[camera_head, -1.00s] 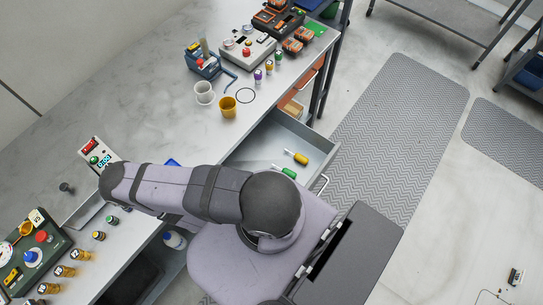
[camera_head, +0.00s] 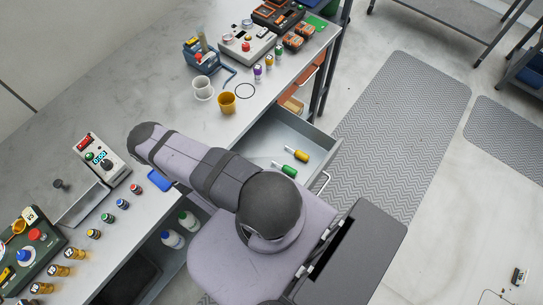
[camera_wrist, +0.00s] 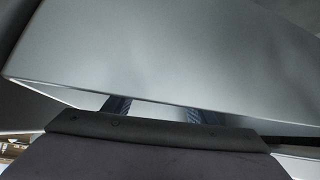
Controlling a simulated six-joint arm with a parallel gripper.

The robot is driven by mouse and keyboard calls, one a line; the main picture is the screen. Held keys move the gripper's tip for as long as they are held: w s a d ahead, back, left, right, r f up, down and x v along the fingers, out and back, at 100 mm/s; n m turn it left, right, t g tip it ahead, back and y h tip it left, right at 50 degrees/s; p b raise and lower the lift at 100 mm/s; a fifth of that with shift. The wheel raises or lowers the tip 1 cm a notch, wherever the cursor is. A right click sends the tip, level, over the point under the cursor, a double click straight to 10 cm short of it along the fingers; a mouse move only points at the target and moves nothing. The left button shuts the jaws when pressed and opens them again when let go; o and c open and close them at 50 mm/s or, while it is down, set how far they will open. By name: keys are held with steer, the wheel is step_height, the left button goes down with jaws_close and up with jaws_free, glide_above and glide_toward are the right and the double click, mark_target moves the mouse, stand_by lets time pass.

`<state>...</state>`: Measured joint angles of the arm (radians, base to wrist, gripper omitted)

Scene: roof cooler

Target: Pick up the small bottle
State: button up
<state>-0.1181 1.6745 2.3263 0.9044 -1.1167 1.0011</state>
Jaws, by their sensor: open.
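I cannot tell which is meant.
A smooth grey panel (camera_wrist: 170,60) fills most of the wrist view, close to the fingers. An open drawer (camera_head: 262,147) holds yellow and green tools. A control box (camera_head: 100,160) and blue item (camera_head: 160,180) lie near my arm.

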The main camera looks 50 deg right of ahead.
steer(key=shift+b+x, duration=0.5)
steer(key=shift+x, duration=0.5)
steer(key=c, duration=1.2)
steer(key=shift+r, duration=0.1)
step_height(320, 180, up, 10)
steer(key=p, duration=0.9)
